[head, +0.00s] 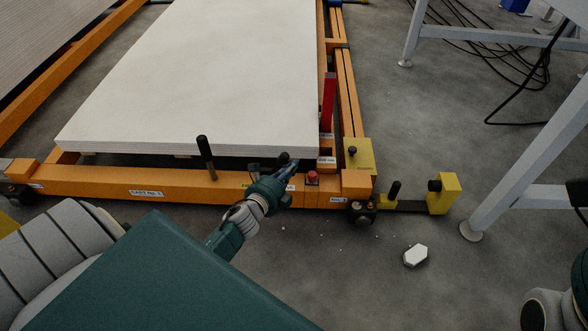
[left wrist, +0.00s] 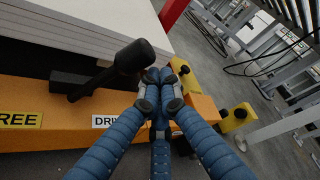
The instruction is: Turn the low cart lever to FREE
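The low cart lever (left wrist: 108,72) is a black bar with a fat round knob (left wrist: 135,56). In the left wrist view it leans right from its pivot on the orange cart beam, toward the side of the DRIVE label (left wrist: 104,122). The FREE label (left wrist: 20,119) is left of the pivot. My left gripper (left wrist: 163,78) has its blue fingers drawn together, with nothing seen between them, just right of the knob. I cannot tell whether it touches the knob. In the head view the left gripper (head: 291,168) is at the beam's front and partly hides the lever.
White boards (head: 200,80) lie on the orange cart (head: 110,180). A black upright handle (head: 206,158), a red button (head: 312,178) and a red post (head: 328,102) stand nearby. A yellow block (head: 444,193) sticks out at right, near a grey frame leg (head: 520,150). A white piece (head: 416,255) lies on the floor.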

